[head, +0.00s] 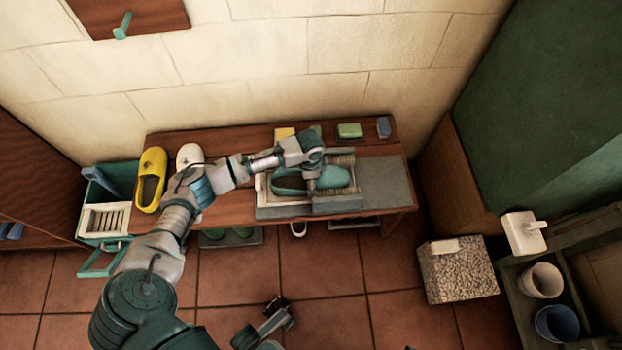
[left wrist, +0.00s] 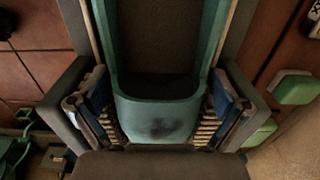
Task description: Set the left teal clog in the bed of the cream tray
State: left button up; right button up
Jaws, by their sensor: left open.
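The teal clog (head: 290,182) lies lengthwise within the cream tray (head: 262,188) on the wooden bench. My left gripper (head: 315,184) is over the right end of the clog, fingers open. In the left wrist view the clog (left wrist: 158,118) sits between my two spread finger pads (left wrist: 158,108), with a narrow cream tray edge along each side. Whether the pads touch the clog is hard to tell. My arm hides part of the clog and tray in the head view. My right gripper (head: 277,318) is low at the bottom edge, its opening unclear.
A yellow clog (head: 150,180) and a white shoe (head: 189,157) stand at the bench's left. A teal crate (head: 103,192) is beyond them. Green soap (head: 349,130) and a blue block (head: 384,127) lie along the back. A speckled block (head: 457,270) stands on the tiles at right.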

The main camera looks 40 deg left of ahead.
pick_arm(q)
jog(key=r, duration=1.1)
jog(key=shift+d, duration=0.25)
jog(key=shift+a+r, duration=0.1)
jog(key=shift+r, duration=0.25)
